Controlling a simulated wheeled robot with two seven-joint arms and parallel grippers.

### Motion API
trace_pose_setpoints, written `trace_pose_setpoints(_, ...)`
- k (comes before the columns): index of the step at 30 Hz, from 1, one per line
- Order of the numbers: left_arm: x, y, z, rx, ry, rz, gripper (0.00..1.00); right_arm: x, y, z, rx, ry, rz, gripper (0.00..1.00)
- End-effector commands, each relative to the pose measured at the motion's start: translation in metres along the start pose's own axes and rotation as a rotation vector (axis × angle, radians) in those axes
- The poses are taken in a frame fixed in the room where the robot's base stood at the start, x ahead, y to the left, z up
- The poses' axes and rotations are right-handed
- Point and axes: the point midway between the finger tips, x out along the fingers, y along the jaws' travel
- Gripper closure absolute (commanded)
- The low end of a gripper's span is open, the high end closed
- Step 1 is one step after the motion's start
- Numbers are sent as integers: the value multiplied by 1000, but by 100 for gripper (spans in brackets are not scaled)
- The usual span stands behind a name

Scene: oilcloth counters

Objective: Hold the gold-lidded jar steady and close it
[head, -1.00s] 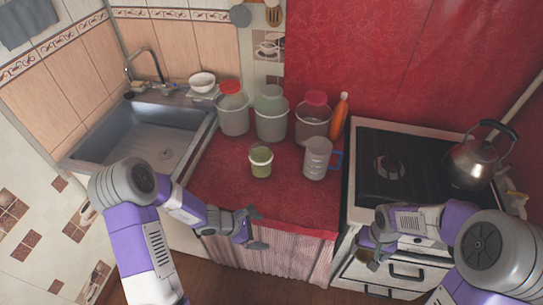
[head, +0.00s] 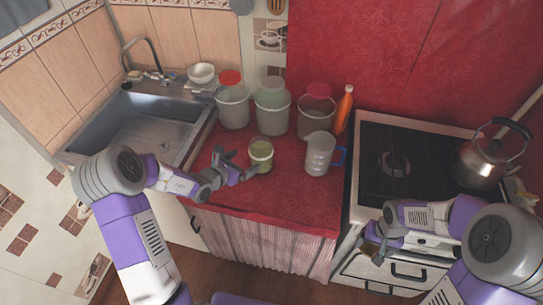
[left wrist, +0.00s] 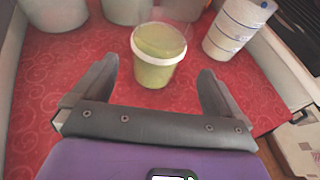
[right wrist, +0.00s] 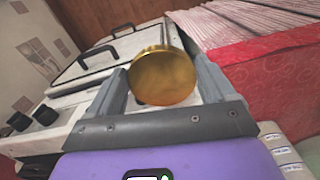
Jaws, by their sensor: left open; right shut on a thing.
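A small clear jar with pale green contents (head: 261,157) stands upright on the red counter, with no lid on its top. My left gripper (head: 239,165) is open just to its left, low over the counter. In the left wrist view the jar (left wrist: 157,60) stands ahead, centred between the open fingertips, and neither finger appears to touch it. My right gripper (head: 376,246) is shut on a round gold lid (right wrist: 163,76), held in front of the stove, away from the jar. The lid is small and partly hidden in the head view.
A measuring jug (head: 319,154) stands right of the jar. Three larger canisters, including a red-lidded one (head: 232,105), and an orange bottle (head: 344,108) stand behind. The sink (head: 135,125) is left; the stove (head: 385,165) with a kettle (head: 480,163) is right. The counter's front is clear.

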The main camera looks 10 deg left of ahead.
Motion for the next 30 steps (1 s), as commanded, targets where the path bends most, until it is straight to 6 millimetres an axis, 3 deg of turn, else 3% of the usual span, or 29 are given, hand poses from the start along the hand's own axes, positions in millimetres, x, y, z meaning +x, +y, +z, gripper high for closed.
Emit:
trace_pose_setpoints(9, 53, -1, -2, 0, 0, -2, 0, 8, 0, 0, 0, 0, 0, 45)
trace_pose_setpoints(23, 63, -1, -1, 0, 1, -2, 0, 9, 0, 0, 0, 0, 0, 45)
trace_pose_setpoints(30, 95, 1, -2, 0, 0, -3, 0, 15, 0, 0, 0, 0, 0, 45)
